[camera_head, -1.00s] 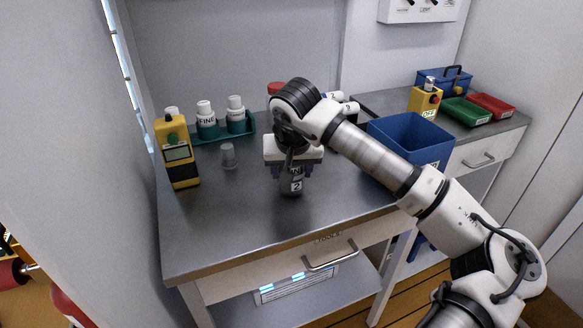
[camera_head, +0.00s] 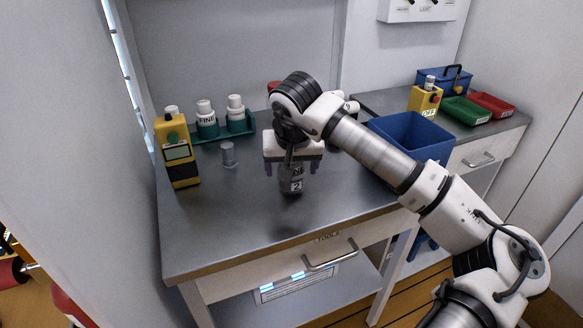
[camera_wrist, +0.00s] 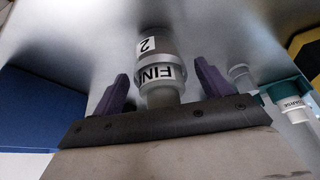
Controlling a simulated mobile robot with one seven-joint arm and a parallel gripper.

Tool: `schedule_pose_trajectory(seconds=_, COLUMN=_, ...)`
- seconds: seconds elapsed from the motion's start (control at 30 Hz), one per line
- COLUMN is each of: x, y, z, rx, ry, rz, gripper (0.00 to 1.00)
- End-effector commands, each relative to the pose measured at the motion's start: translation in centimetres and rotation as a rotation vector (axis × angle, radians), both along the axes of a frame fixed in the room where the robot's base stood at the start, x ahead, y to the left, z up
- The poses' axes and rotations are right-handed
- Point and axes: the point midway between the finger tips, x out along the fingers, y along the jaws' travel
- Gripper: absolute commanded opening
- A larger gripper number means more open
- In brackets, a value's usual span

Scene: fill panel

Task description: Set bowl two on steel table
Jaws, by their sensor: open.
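The grey bowl, a small cup-like container labelled "2" and "FIN" (camera_head: 292,181), stands upright on the steel table (camera_head: 235,215) near the front middle. It also shows in the wrist view (camera_wrist: 157,67), between the two purple fingers. My gripper (camera_head: 293,168) is just above and around its upper part. The fingers (camera_wrist: 160,85) are open, with a visible gap on each side of the bowl. My gripper's body hides the top of the bowl in the head view.
A yellow meter (camera_head: 177,150) stands at the table's left, near a small clear cup (camera_head: 228,154). A teal rack (camera_head: 238,125) with white-capped bottles is behind. A blue bin (camera_head: 412,137) stands to the right. The table front is clear.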

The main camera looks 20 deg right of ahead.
Motion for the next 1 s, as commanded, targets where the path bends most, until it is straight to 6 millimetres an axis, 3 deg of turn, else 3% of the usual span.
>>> schedule_pose_trajectory(seconds=0.3, x=-2.6, y=0.7, z=6.3, rx=-0.005, ry=-0.002, rz=-0.002, gripper=0.77)
schedule_pose_trajectory(seconds=0.5, x=-3.7, y=1.0, z=9.2, rx=-0.003, ry=0.0, rz=-0.001, gripper=0.77)
schedule_pose_trajectory(seconds=0.7, x=-4.1, y=1.2, z=10.2, rx=-0.001, ry=0.001, rz=-0.001, gripper=0.77)
schedule_pose_trajectory(seconds=1.0, x=-4.1, y=1.2, z=10.2, rx=-0.001, ry=0.0, rz=0.0, gripper=0.77)
